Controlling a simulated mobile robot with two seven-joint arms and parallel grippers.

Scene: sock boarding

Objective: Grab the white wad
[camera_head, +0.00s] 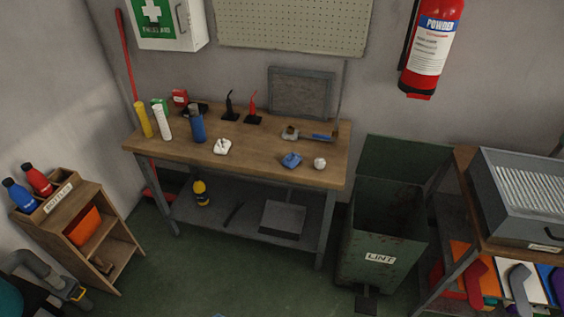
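A small round white wad (319,163) lies near the front right corner of the wooden workbench top (255,155). A crumpled blue wad (291,160) lies just left of it, a little apart. Another white lumpy item (222,146) lies further left on the bench; its exact shape is too small to tell.
A grey-green bin (385,230) marked LINT stands open right of the bench. A wooden bottle shelf (82,235) is at left. A grey tubular shape (45,275) at lower left is unclear. Green floor in front is clear.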

